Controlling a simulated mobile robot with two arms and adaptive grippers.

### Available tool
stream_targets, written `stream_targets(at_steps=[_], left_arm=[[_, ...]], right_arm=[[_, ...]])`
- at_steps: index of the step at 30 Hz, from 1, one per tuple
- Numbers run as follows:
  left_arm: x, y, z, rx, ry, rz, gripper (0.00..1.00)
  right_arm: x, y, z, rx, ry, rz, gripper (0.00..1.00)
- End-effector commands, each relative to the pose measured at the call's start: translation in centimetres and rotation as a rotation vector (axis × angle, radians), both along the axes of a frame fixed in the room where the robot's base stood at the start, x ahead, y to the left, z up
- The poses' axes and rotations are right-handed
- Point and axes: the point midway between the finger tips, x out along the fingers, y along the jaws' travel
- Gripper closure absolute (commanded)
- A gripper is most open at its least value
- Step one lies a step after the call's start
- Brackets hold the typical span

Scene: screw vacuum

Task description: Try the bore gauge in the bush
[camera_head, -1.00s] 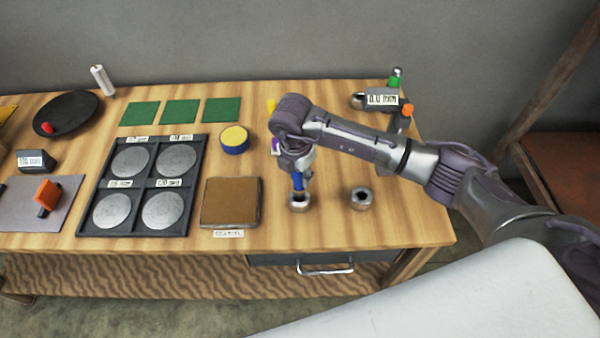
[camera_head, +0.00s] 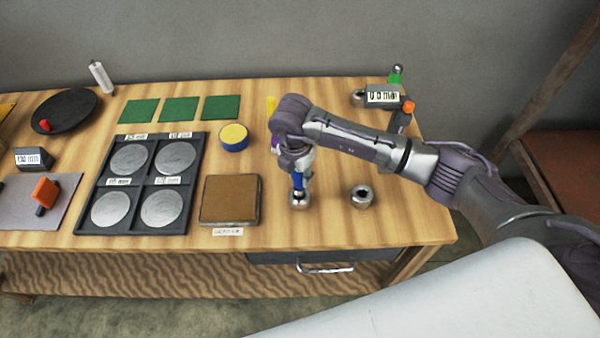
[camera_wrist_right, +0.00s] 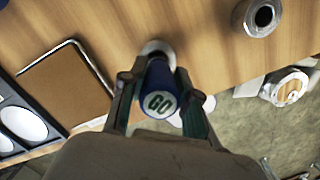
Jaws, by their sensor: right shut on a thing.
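My right gripper (camera_head: 299,174) is shut on the blue bore gauge (camera_head: 298,183) and holds it upright, its tip pointing down. In the right wrist view the gauge's blue end (camera_wrist_right: 161,92) reads "GO" between my two fingers (camera_wrist_right: 160,105). A steel bush (camera_head: 299,202) stands on the table directly beneath the gauge; it also shows past the gauge in the right wrist view (camera_wrist_right: 156,47). The gauge's lower end meets the bush's top; I cannot tell how deep it sits in the bore. A second steel bush (camera_head: 361,197) stands to the right. My left gripper is not in view.
A brown pad (camera_head: 230,199) lies just left of the bush. Further left are a dark tray (camera_head: 144,183) with several silver discs and a yellow-topped blue tin (camera_head: 233,137). The table's front edge is close to the bushes.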

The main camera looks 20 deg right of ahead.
Motion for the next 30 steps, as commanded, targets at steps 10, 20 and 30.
stream_targets(at_steps=[10,20,30], left_arm=[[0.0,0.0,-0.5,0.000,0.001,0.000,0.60],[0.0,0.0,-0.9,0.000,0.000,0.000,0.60],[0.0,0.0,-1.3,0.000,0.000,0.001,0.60]], right_arm=[[0.0,0.0,-0.5,0.001,-0.001,0.000,1.00],[0.0,0.0,-1.0,0.001,-0.001,0.000,1.00],[0.0,0.0,-1.5,0.001,-0.001,0.000,1.00]])
